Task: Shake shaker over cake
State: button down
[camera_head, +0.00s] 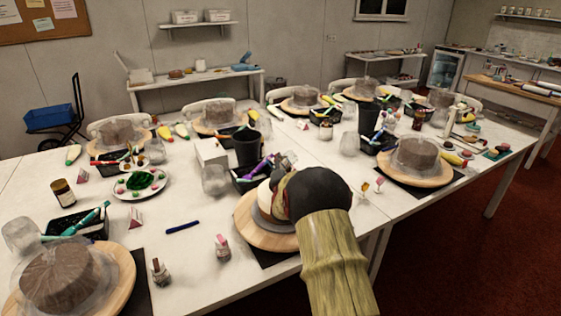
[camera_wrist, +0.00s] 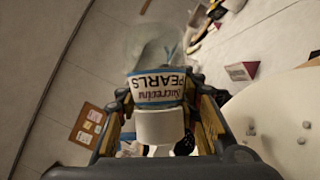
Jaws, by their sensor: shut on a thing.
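The shaker (camera_wrist: 158,90) has a clear body, a white and blue label reading "PEARLS", and a white end (camera_wrist: 160,126) towards the wrist camera. My gripper (camera_wrist: 165,105) is shut on it, one finger on each side. In the head view my gripper (camera_head: 283,172) is at the cake in the middle of the near table. My dark wrist hides most of the gripper and the shaker there. The cake (camera_head: 264,196) looks pale on top with a brown side, and stands on a round wooden turntable (camera_head: 247,222). I cannot tell the exact gap between shaker and cake.
Other turntables carry covered brown cakes, at the near left (camera_head: 60,275) and right (camera_head: 414,158). A black cup (camera_head: 248,148) and a dark tray (camera_head: 243,184) stand close behind my gripper.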

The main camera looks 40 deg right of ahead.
jog(key=shift+a+r+n, duration=0.2)
jog(key=shift+a+n, duration=0.05)
jog(key=shift+n, duration=0.25)
